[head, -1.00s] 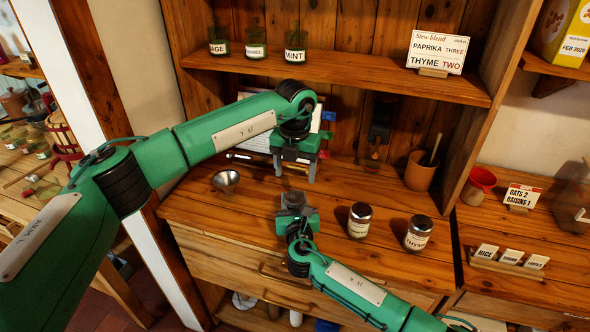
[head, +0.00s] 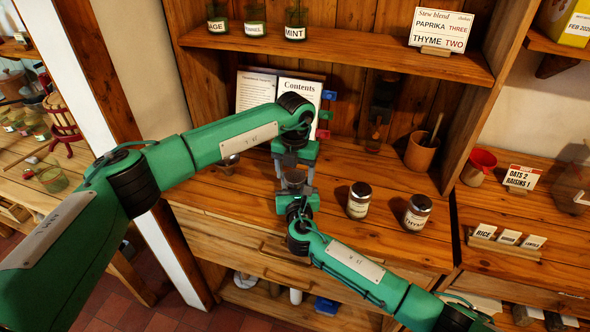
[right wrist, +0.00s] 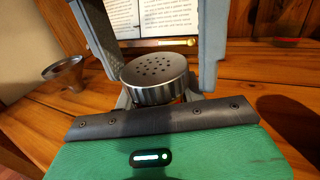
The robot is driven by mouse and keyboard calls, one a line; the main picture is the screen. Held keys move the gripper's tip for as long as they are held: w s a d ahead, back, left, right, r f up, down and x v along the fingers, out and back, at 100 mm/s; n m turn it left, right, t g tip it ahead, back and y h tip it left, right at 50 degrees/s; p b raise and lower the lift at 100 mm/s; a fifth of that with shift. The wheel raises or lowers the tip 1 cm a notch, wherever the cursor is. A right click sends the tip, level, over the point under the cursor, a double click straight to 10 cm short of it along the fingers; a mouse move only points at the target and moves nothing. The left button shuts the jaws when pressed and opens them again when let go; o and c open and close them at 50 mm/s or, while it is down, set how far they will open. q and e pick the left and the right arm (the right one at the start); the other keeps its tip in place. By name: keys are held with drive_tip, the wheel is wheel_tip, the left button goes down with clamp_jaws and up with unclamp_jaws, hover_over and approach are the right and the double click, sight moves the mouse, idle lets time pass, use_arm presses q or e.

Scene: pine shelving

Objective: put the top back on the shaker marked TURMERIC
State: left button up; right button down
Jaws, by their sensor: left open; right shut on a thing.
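A silver perforated shaker top (right wrist: 155,75) shows in the right wrist view, with a sliver of orange below it. My right gripper (head: 296,192) is shut on the shaker beneath this top; its body and label are mostly hidden. I cannot tell whether the top is fully seated. My left gripper (head: 294,180) is open and comes from above. Its grey fingers stand on either side of the top in the right wrist view (right wrist: 155,45), apart from it. Two other shakers with silver tops stand on the counter, one with a hard-to-read label (head: 358,201) and one marked THYME (head: 416,213).
A metal funnel-like bowl (right wrist: 64,72) stands on the counter at the left. An open book (head: 301,88) leans at the back. A wooden cup (head: 420,153) stands at the right, below a card (head: 440,29) on the shelf.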

use_arm(q)
drive_tip(key=shift+c, duration=0.5)
drive_tip(key=c, duration=0.9)
drive_tip(key=shift+m, duration=1.7)
drive_tip(key=o, duration=1.1)
drive_tip(key=shift+r, duration=2.3)
drive_tip(key=shift+c, duration=0.5)
drive_tip(key=shift+r+n, duration=1.7)
drive_tip(key=shift+r, duration=0.05)
